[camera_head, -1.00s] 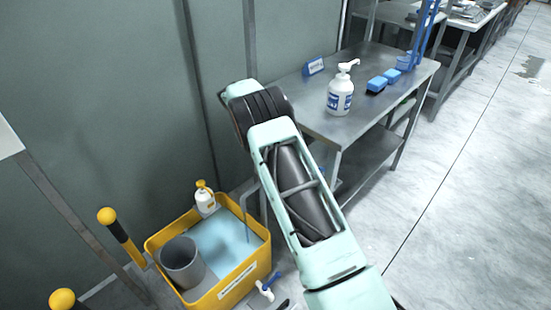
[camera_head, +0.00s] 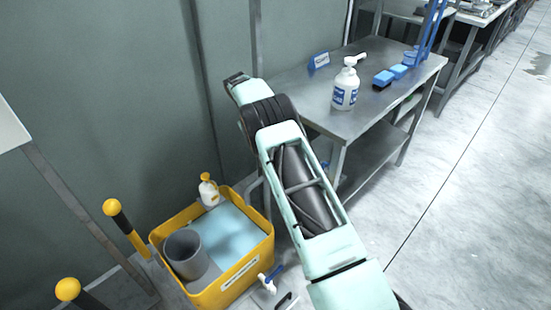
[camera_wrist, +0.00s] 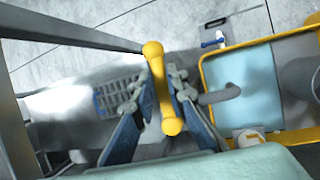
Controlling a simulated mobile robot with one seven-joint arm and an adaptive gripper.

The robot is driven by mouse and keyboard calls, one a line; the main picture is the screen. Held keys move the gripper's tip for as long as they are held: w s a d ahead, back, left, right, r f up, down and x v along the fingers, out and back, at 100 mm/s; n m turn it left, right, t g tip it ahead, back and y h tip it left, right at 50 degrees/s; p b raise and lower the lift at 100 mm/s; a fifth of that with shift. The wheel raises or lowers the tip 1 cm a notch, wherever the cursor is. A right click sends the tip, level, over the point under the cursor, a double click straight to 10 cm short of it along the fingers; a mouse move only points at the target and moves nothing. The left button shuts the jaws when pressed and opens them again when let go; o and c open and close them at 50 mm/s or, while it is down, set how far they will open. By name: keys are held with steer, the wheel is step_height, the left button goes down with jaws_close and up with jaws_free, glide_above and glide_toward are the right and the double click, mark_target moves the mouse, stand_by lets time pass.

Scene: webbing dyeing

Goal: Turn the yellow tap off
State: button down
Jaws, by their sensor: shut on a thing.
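The yellow tap handle (camera_wrist: 159,80) is a bar with rounded ends, seen between my fingers in the wrist view. My gripper (camera_wrist: 158,98) is shut on it, with one blue-grey finger on each side. A grey spout (camera_wrist: 219,94) shows just right of the fingers and reaches toward the basin of pale blue liquid. In the head view, my arm hides the handle and my gripper.
A yellow-rimmed bin (camera_head: 232,277) of blue liquid holds a grey cylinder (camera_head: 184,254). A blue-handled valve (camera_head: 270,279) is at its front. A pump bottle (camera_head: 346,88) stands on the steel table (camera_head: 307,97). Yellow-topped posts (camera_head: 112,208) stand left. Right floor is clear.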

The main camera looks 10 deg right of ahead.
steer(key=shift+a, duration=0.1)
steer(key=c, duration=1.9)
jaws_free()
steer(key=v, duration=0.7)
steer(key=shift+r, duration=0.25)
